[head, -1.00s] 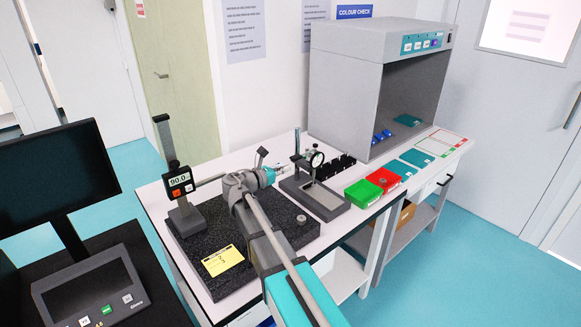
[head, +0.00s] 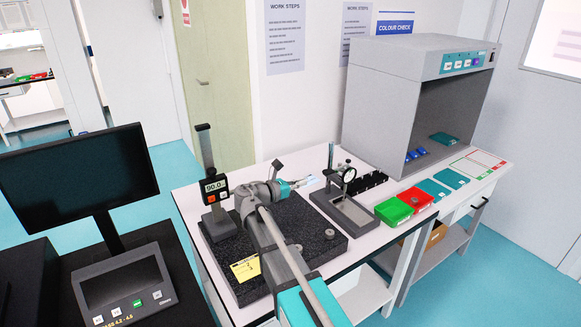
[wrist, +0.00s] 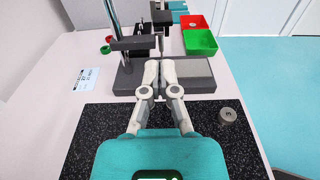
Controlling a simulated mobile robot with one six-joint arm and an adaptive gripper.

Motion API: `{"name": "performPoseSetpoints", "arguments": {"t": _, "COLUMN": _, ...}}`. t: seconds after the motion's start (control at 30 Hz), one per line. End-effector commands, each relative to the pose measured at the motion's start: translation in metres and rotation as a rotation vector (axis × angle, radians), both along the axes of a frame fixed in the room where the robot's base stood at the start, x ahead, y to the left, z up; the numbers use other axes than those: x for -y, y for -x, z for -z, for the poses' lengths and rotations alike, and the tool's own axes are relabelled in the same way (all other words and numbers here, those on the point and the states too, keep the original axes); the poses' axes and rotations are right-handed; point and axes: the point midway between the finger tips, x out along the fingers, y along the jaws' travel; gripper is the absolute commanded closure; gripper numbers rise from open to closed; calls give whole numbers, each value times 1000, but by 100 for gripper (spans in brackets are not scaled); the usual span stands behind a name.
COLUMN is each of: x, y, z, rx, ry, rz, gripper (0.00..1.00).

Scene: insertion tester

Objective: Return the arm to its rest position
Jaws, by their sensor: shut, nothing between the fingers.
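My arm reaches out over the white bench in the head view, bent at an elbow above the black granite plate (head: 322,245). My gripper (wrist: 158,66) shows in the wrist view with its two grey fingers together and nothing between them. It points toward the grey base of the dial gauge stand (wrist: 190,78), over the far edge of the granite plate (wrist: 85,140). In the head view my gripper (head: 307,182) is small, beside the dial gauge stand (head: 345,212).
A height gauge (head: 214,187) stands on the plate's left. A small metal cylinder (wrist: 228,115) sits on its right. Green (head: 393,211) and red (head: 416,199) bins stand right of the gauge stand. A grey light booth (head: 365,110) is behind. A monitor (head: 75,180) is at left.

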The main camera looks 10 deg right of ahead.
Motion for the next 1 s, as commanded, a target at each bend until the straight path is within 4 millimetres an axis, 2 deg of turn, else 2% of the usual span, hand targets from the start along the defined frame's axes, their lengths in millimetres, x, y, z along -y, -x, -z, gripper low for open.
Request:
{"name": "performPoseSetpoints", "arguments": {"t": 0.27, "x": 19, "y": 21, "z": 15, "rx": 88, "ry": -170, "rz": 52, "gripper": 100}}
{"name": "performPoseSetpoints", "arguments": {"t": 0.47, "x": 40, "y": 55, "z": 42, "rx": 242, "ry": -448, "rz": 177, "gripper": 100}}
{"name": "performPoseSetpoints", "arguments": {"t": 0.7, "x": 52, "y": 104, "z": 75, "rx": 455, "ry": -799, "rz": 420, "gripper": 100}}
{"name": "performPoseSetpoints", "arguments": {"t": 1.0, "x": 42, "y": 164, "z": 101, "rx": 702, "ry": -1158, "rz": 830, "gripper": 100}}
